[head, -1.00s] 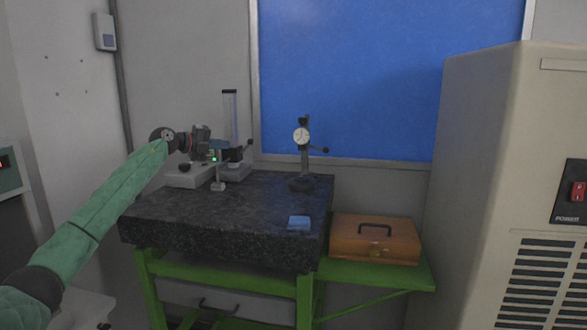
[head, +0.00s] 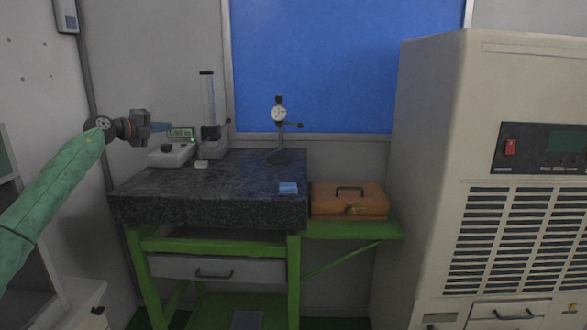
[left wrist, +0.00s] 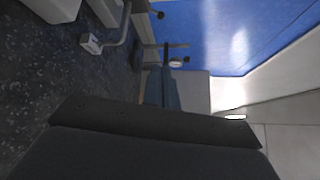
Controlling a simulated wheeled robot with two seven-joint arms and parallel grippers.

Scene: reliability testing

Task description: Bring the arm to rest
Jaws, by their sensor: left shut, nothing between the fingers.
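My left arm, in a green sleeve, comes in from the left in the head view. Its gripper (head: 160,127) is shut and empty, held in the air above the left part of the black granite table (head: 205,208). In the head view it appears in front of a white instrument with a small display (head: 181,134). In the left wrist view the dark gripper body (left wrist: 155,125) fills the lower part, with the speckled granite top (left wrist: 45,85) to the left. My right gripper is not in view.
A clear-tube stand (head: 209,110) and a dial gauge stand (head: 279,115) rise from the table's back. A large beige cabinet (head: 430,150) stands at right.

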